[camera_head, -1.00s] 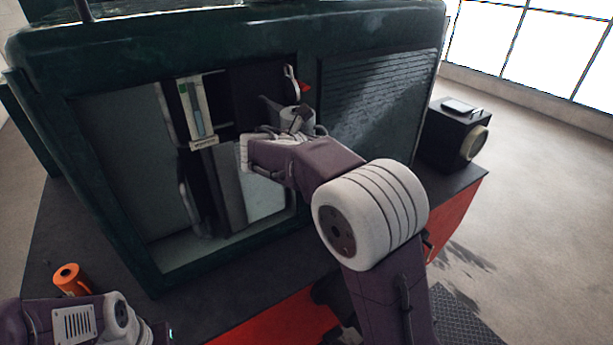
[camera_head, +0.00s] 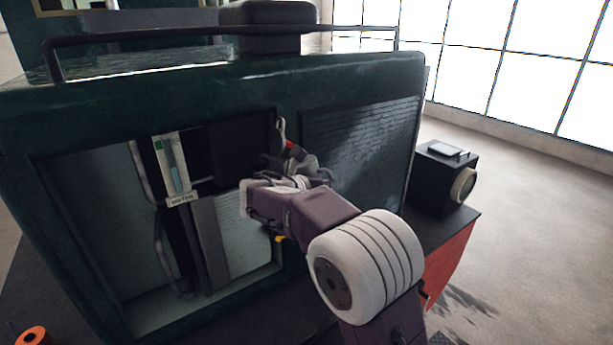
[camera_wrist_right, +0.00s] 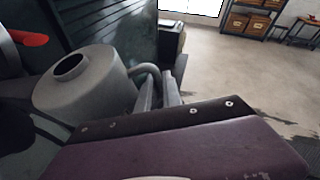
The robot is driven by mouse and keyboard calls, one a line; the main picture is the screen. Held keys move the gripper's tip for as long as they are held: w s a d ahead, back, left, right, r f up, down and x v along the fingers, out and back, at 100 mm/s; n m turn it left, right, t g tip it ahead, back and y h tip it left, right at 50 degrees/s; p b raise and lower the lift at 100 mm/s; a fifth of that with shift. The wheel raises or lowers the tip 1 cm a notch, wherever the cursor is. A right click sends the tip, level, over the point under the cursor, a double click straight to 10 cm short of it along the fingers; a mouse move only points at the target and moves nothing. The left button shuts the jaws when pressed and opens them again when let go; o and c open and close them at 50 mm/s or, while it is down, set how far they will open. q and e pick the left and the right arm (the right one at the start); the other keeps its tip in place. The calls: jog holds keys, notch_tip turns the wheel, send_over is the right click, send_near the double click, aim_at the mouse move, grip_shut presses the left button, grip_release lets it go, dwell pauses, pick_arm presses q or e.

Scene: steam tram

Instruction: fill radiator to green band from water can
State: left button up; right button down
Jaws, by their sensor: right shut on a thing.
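The grey water can (camera_wrist_right: 88,88) has a round opening on top and a curved side handle in the right wrist view. My right gripper (camera_wrist_right: 158,92) is shut on that handle. In the head view the can (camera_head: 304,164) is at the right of the open bay, mostly hidden by my gripper (camera_head: 292,180). Its spout is not clearly seen. The upright gauge (camera_head: 172,168) in the bay has a green band (camera_head: 158,145) near its top and a blue column below it. The radiator's filling mouth cannot be made out. My left gripper is not in view.
A dark green housing (camera_head: 230,100) frames the bay, with a louvred panel (camera_head: 360,130) at right. A red-tipped lever (camera_head: 290,145) is close by the can. A black box lamp (camera_head: 443,178) stands right on the deck. An orange cylinder (camera_head: 33,335) is at lower left.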

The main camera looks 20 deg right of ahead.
jog(key=shift+s+a+r+n+p, duration=0.2)
jog(key=shift+r+p, duration=0.2)
jog(key=shift+p, duration=0.15)
jog(key=shift+s+a+r+n+p, duration=0.1)
jog(key=shift+s+a+r+p, duration=0.1)
jog(key=shift+r+p, duration=0.25)
jog(key=shift+a+h, duration=0.15)
jog(key=shift+h, duration=0.15)
jog(key=shift+f, duration=0.1)
jog(key=p, duration=0.1)
jog(key=r+p, duration=0.1)
jog(key=shift+w+d+r+n+g+p, duration=0.1)
jog(key=shift+d+r+n+g+p, duration=0.2)
jog(key=shift+d+n+p, duration=0.1)
